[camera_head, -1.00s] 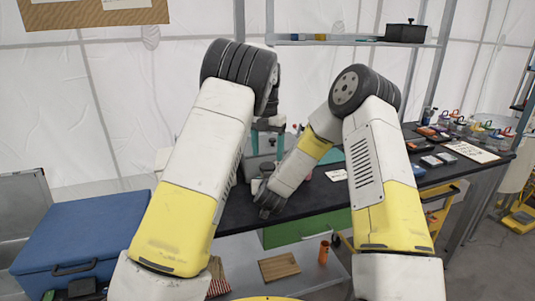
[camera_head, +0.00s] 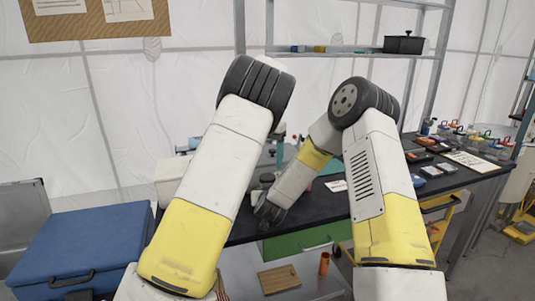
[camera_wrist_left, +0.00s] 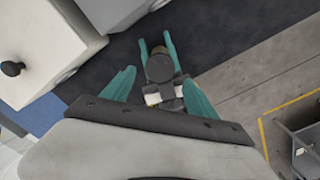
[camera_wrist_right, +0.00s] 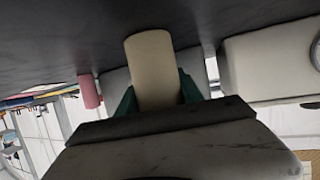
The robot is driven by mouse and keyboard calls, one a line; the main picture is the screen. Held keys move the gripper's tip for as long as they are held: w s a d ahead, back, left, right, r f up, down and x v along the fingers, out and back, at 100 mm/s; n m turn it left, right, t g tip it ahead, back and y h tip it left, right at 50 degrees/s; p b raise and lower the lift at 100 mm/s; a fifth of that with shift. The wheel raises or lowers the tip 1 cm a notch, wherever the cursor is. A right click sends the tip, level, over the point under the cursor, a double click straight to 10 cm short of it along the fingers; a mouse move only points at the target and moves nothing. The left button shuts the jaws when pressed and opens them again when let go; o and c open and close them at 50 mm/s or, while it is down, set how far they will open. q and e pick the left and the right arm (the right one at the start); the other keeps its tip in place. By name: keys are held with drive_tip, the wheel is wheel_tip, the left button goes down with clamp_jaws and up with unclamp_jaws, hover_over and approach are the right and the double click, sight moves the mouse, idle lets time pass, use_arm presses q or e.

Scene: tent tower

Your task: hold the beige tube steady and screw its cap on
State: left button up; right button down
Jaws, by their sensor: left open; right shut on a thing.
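The beige tube (camera_wrist_right: 152,62) stands between the two teal fingers of my right gripper (camera_wrist_right: 158,85), which is shut on it. In the head view my right gripper (camera_head: 268,216) is low over the front edge of the dark table, and the tube is not clear there. My left gripper (camera_wrist_left: 158,77) is open, its teal fingers spread. Between and beyond them, the left wrist view shows a dark round thing (camera_wrist_left: 159,67) with other teal fingers beside it. I cannot tell whether it is the cap. My left gripper is largely hidden behind my left arm in the head view.
The dark table (camera_head: 325,207) runs back to the right, with several small boxes at its far end. A pale box (camera_wrist_right: 265,62) and a pink cylinder (camera_wrist_right: 90,91) stand near the tube. A green drawer (camera_head: 290,244) is below. A blue chest (camera_head: 80,240) is at left.

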sight(267, 176)
use_arm(q)
wheel_tip(267, 176, down, 6)
drive_tip(key=shift+r, duration=0.1)
idle(0.4)
drive_tip(key=c, duration=1.4)
drive_tip(key=o, duration=1.5)
drive_tip(key=shift+r, duration=0.1)
drive_tip(key=shift+r, duration=2.15)
drive_tip(key=o, duration=0.6)
drive_tip(key=shift+c, duration=0.2)
